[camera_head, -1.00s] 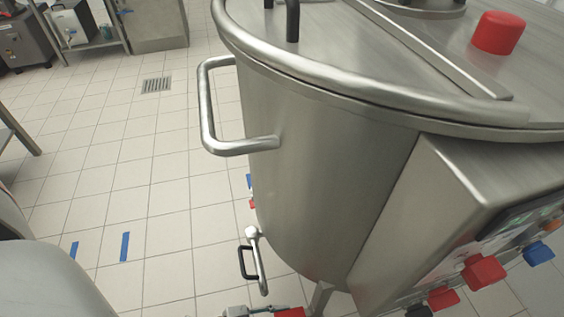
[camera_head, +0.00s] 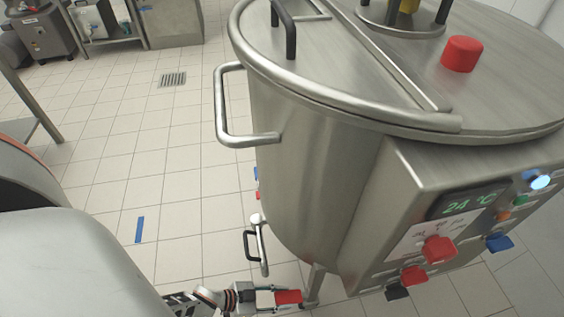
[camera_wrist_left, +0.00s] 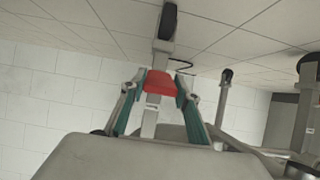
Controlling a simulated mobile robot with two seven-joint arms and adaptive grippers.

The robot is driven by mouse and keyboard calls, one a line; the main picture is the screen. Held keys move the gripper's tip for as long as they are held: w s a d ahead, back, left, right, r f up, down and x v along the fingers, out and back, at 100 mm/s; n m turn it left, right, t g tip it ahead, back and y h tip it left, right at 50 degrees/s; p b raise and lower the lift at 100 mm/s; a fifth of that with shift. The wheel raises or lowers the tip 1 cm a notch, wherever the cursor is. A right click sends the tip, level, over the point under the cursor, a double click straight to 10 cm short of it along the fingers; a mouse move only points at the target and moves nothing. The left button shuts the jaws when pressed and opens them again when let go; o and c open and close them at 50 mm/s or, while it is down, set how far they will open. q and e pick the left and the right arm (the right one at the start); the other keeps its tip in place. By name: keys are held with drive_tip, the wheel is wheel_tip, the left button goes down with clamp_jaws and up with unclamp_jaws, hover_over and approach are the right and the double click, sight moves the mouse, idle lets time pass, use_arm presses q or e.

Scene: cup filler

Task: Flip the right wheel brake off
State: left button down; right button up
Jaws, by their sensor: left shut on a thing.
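The wheel brake is a red pedal (camera_head: 288,297) low at the foot of the steel cup filler (camera_head: 305,165). In the left wrist view the red pedal (camera_wrist_left: 160,82) sits between the two fingers. My left gripper (camera_head: 272,297) reaches in from the bottom left in the head view, and its fingers are shut on the red pedal. It also shows in the left wrist view (camera_wrist_left: 157,98), with teal pads on either side of the pedal. A dark caster wheel (camera_wrist_left: 168,22) shows beyond the pedal. My right gripper is not in view.
A bent steel handle (camera_head: 222,105) sticks out from the tank's left side. A small valve lever (camera_head: 262,245) hangs below it. The control box (camera_head: 440,215) with red and blue knobs is at the right. Tiled floor (camera_head: 175,150) lies clear at the left.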

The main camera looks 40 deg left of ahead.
use_arm(q)
drive_tip(key=shift+s+d, duration=0.1)
drive_tip(key=c, duration=1.5)
unclamp_jaws()
drive_tip(key=v, duration=1.2)
